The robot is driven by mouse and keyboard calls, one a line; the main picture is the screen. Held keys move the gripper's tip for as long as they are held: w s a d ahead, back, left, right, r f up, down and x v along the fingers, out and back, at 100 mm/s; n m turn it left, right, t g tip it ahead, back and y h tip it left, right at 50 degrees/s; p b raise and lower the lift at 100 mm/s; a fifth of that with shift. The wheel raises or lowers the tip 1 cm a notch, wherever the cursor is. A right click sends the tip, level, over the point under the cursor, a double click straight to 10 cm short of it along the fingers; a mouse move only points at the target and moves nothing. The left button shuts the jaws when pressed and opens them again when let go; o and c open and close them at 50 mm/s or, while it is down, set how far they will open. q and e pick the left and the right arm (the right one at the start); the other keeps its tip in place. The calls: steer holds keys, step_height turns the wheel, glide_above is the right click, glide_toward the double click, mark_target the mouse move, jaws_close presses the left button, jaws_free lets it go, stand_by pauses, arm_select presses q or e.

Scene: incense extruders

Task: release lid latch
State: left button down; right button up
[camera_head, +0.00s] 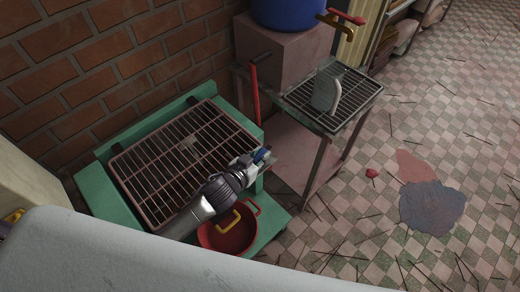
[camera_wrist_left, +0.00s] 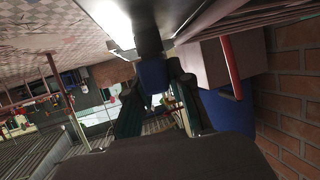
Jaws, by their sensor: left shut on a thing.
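My left gripper (camera_head: 262,157) reaches over the right edge of the green stand, past the dark wire rack (camera_head: 165,165). It is shut on a small blue piece (camera_head: 263,154); I cannot tell what that piece belongs to. In the left wrist view the gripper's dark fingers (camera_wrist_left: 158,108) stand on either side of blue (camera_wrist_left: 153,77), and its shape is partly hidden. No lid or latch can be clearly made out in either view. My right gripper is not in view.
A red pan (camera_head: 230,238) with a yellow handle sits low on the green stand (camera_head: 95,190), under my arm. A red upright bar (camera_head: 255,92) rises behind the gripper. A second rack (camera_head: 365,88) carries a grey item (camera_head: 325,94). Sticks and a blue-grey puddle (camera_head: 432,207) mark the floor.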

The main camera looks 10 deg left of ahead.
mark_target(260, 155)
arm_select(q)
steer(key=shift+w+r+m+h+p, duration=0.1)
steer(key=shift+r+m+h+p, duration=0.05)
steer(key=shift+m+h+p, duration=0.5)
steer(key=shift+h, duration=0.25)
steer(key=c, duration=1)
jaws_free()
steer(key=shift+c, duration=0.2)
steer(key=shift+r, duration=0.15)
step_height(260, 155, up, 10)
steer(key=shift+f, duration=0.25)
